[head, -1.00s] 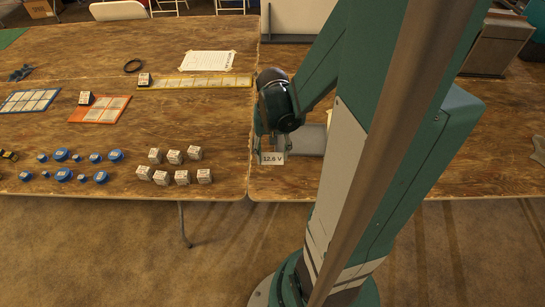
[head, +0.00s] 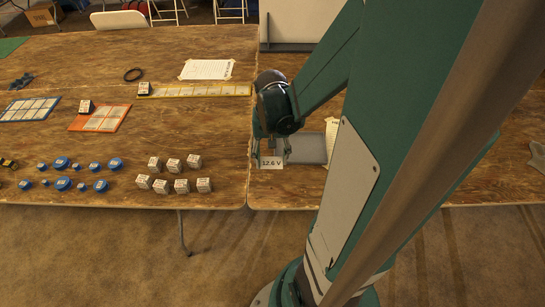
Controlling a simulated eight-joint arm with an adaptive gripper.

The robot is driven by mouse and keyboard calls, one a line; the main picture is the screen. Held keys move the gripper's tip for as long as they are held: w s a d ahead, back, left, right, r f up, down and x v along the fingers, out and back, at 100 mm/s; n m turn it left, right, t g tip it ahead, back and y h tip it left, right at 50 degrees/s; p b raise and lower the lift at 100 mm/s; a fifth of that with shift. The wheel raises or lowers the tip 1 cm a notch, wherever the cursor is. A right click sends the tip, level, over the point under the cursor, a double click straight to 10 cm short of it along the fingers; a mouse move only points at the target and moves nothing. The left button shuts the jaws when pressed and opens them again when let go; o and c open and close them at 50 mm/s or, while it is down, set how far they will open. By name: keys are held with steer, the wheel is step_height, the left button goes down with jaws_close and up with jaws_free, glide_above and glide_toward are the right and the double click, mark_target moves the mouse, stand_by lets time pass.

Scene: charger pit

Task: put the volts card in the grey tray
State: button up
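The volts card (head: 271,162), white and marked "12.6 V", is near the front edge of the table, just right of the seam between the two table tops. My gripper (head: 271,150) points down directly over the card, with one finger by each side of it. The fingers are apart by about the card's width. I cannot tell whether they press on the card or whether it is clear of the table. The grey tray (head: 310,148) lies just right of the gripper and card, partly hidden by my arm.
Several white cubes (head: 174,186) and blue discs (head: 62,183) stand to the left. A pale panel (head: 302,20) stands behind.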

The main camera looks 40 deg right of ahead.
steer(key=shift+w+d+r, duration=0.1)
steer(key=shift+w+d, duration=0.1)
steer(key=shift+d, duration=0.4)
steer(key=w+d+p, duration=0.2)
steer(key=d, duration=1.6)
steer(key=shift+w+d+r, duration=0.2)
steer(key=shift+d+r, duration=0.05)
steer(key=shift+d, duration=0.05)
steer(key=shift+f, duration=0.15)
steer(key=shift+f+b, duration=0.5)
steer(key=shift+f, duration=2.5)
